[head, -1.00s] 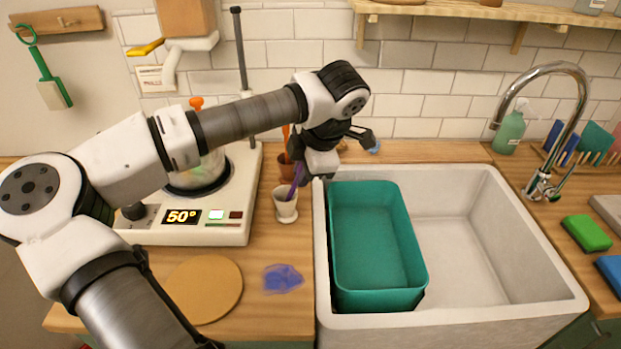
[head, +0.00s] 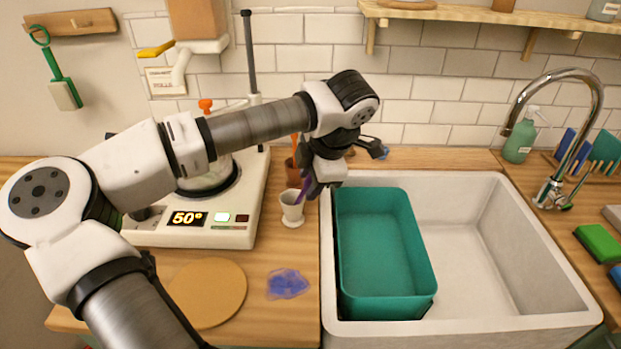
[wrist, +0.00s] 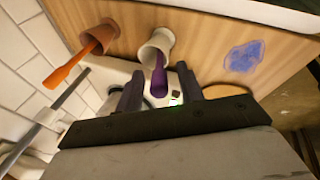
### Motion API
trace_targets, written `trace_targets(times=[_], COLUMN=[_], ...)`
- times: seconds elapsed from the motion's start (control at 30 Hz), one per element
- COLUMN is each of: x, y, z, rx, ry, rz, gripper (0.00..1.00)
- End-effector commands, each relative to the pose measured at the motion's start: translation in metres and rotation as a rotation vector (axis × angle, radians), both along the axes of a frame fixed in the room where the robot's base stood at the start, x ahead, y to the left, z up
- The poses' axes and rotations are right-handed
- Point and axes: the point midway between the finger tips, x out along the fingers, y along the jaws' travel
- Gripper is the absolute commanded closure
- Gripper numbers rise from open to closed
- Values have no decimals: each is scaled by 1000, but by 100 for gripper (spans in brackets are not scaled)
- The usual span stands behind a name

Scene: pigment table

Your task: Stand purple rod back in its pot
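The purple rod (head: 303,190) stands with its lower end in the white pot (head: 292,210) and leans right, toward my gripper (head: 311,187). In the wrist view the purple rod (wrist: 159,78) comes out of the mouth of the white pot (wrist: 156,46). Its free end lies between the two fingers of my gripper (wrist: 160,88), with a visible gap on either side. My gripper looks open around the rod. In the head view my wrist hides part of the fingers and the rod's top.
A terracotta pot (wrist: 105,31) with an orange rod (wrist: 75,62) is beside the white pot. A hot plate (head: 232,236) stands to the left, the sink with a teal tub (head: 385,250) to the right. A blue stain (head: 288,284) and a round board (head: 207,292) lie in front.

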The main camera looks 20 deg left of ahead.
Motion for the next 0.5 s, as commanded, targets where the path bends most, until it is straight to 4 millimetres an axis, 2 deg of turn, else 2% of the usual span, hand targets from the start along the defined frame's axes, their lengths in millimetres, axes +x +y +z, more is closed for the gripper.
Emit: trace_targets(times=[0.17,0.37,0.5], x=[0,-1,-7], y=[0,-2,-14], z=[2,15,43], rx=[0,3,4], ry=[0,-3,-5], rz=[0,0,0], gripper=[62,62,62])
